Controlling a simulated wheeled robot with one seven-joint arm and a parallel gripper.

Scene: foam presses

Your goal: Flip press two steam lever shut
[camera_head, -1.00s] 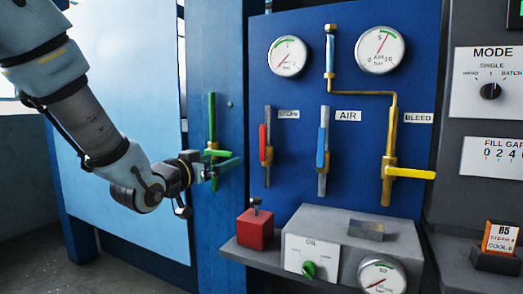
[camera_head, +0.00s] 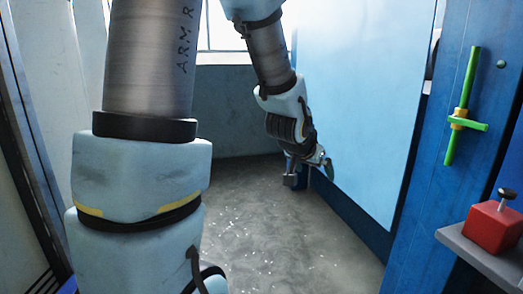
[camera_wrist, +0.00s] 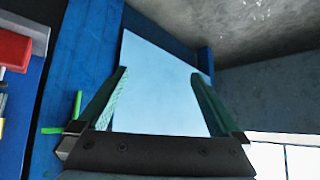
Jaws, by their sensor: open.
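My gripper (camera_head: 322,165) is open and empty, away to the left of the blue post and in front of a pale blue panel. In the wrist view its two green fingers (camera_wrist: 158,73) stand wide apart. A green valve (camera_head: 468,125) is on the blue post at the right of the head view, its handle lying across its upright pipe. It also shows in the wrist view (camera_wrist: 77,103), outside the left finger and partly hidden. The lever labelled STEAM is outside the head view. No press number is readable.
A red block (camera_head: 493,227) with a knob sits on a grey shelf (camera_head: 480,262) at the lower right. The pale blue panel (camera_head: 365,90) stands behind my gripper. The concrete floor (camera_head: 290,230) below is clear.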

